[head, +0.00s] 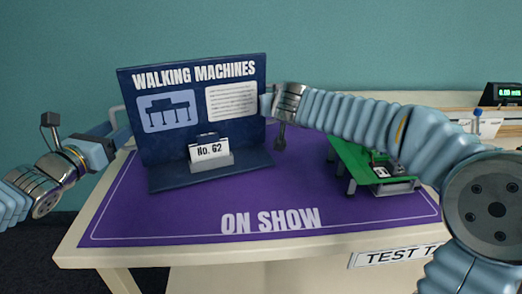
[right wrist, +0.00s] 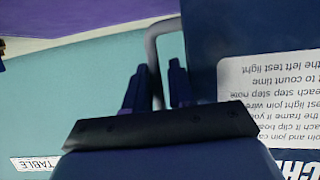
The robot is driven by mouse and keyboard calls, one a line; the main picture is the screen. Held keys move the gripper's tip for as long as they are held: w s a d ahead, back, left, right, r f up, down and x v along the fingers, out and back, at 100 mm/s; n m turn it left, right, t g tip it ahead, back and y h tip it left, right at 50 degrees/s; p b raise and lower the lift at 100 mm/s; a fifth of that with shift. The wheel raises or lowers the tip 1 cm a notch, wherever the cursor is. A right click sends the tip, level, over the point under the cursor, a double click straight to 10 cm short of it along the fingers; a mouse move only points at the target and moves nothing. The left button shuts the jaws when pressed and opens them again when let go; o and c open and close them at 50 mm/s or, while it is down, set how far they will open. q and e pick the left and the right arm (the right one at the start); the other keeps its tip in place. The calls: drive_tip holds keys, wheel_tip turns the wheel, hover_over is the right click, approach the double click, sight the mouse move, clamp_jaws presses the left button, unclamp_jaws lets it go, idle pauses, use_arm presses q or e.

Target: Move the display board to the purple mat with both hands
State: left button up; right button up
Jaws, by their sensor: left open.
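The dark blue display board (head: 240,72), lettered WALKING MACHINES, stands upright on the purple mat (head: 160,215). Its base rests on the mat's left part. A grey handle (head: 114,114) shows at its left edge. My left gripper (head: 119,132) is open beside that handle, at the board's left edge. My right gripper (head: 267,104) is at the board's right edge, its fingertips mostly hidden in the head view. In the right wrist view, its fingers (right wrist: 157,88) stand apart on either side of a grey handle (right wrist: 152,48), with a gap showing.
A No. 62 card (head: 209,150) stands on the board's base. A green legged model (head: 350,160) stands on the mat's right part, below my right arm. A device with a green readout (head: 507,93) is at far right. The mat's front strip is clear.

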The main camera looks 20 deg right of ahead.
drive_tip(key=shift+a, duration=0.4)
drive_tip(key=shift+d, duration=0.2)
use_arm(q)
drive_tip(key=v, duration=0.8)
use_arm(e)
drive_tip(key=shift+d, duration=0.15)
drive_tip(key=o, duration=0.9)
use_arm(q)
drive_tip(key=shift+a, duration=0.1)
use_arm(e)
drive_tip(key=v, duration=0.8)
